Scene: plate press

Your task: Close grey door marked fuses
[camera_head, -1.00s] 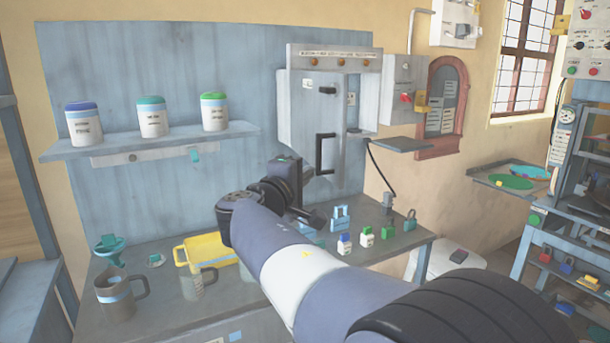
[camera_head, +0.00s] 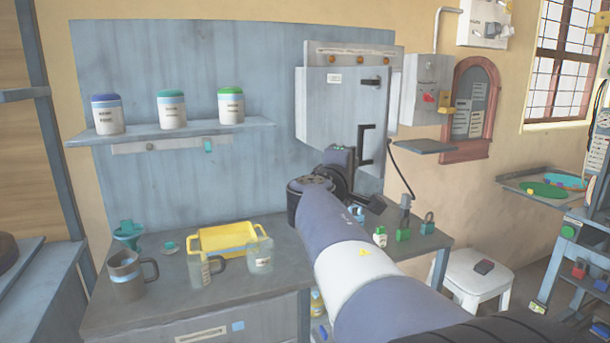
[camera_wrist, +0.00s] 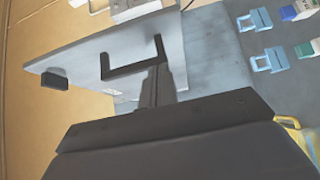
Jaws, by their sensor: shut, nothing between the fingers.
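The grey door (camera_head: 328,112) is on the wall cabinet (camera_head: 395,98), hinged at its left. It covers most of the cabinet front but looks partly ajar, with its right edge standing out. It bears a small white label, too small to read, a dark latch (camera_head: 370,82) and a black bar handle (camera_head: 365,148). In the wrist view, my gripper (camera_wrist: 157,82) is shut and empty, its fingertips close to the black handle (camera_wrist: 128,70) and the door panel (camera_wrist: 90,57). I cannot tell whether they touch. In the head view my wrist hides the fingertips.
A shelf (camera_head: 250,126) with three jars is left of the cabinet. The bench below holds a yellow tray (camera_head: 203,242), mugs and padlocks (camera_head: 428,224). A grey switch box (camera_head: 426,80) and a small ledge (camera_head: 424,147) are right of the cabinet.

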